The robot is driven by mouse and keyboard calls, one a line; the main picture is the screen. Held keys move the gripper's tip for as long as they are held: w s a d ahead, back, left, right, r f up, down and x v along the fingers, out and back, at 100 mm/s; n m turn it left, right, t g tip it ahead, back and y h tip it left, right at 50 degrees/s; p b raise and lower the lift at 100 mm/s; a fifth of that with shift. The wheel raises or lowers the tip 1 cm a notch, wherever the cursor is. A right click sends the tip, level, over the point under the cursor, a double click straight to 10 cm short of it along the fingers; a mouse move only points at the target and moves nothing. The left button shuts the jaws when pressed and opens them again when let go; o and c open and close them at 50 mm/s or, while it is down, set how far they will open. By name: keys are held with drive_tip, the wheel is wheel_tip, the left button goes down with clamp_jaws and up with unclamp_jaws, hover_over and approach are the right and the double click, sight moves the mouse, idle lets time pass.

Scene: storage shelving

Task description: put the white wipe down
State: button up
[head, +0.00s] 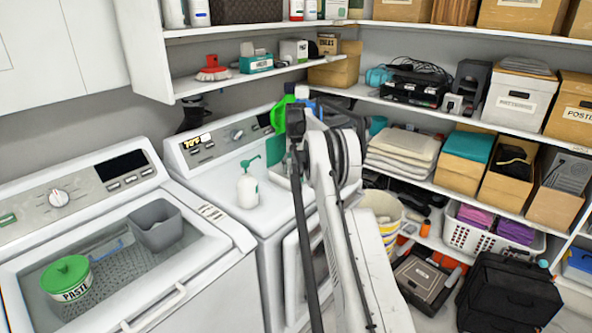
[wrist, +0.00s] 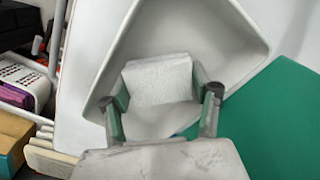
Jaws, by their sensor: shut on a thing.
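In the wrist view my gripper (wrist: 159,92) has a finger on each side of a folded white wipe (wrist: 157,78) and is shut on it. The wipe is held in front of a pale, hollow tray or bin (wrist: 228,35). I cannot tell whether the wipe touches it. A flat green surface (wrist: 285,110) lies at the right of that view. In the head view my arm reaches over the right-hand washing machine, and its own links hide the gripper and the wipe.
A white pump bottle with a green top (head: 247,188) stands on the right machine. A grey bin (head: 156,224) and a green-lidded paste tub (head: 67,283) are on the left machine. The shelf (head: 215,84) above holds several items. Stacked towels (head: 402,150) lie on the right shelving.

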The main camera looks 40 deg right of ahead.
sight(296, 168)
drive_tip(key=shift+f, duration=0.4)
drive_tip(key=o, duration=1.1)
drive_tip(key=shift+r, duration=0.1)
drive_tip(key=shift+c, duration=0.2)
wheel_tip(296, 168, up, 12)
drive_tip(key=shift+r+b, duration=0.15)
drive_tip(key=shift+b, duration=0.2)
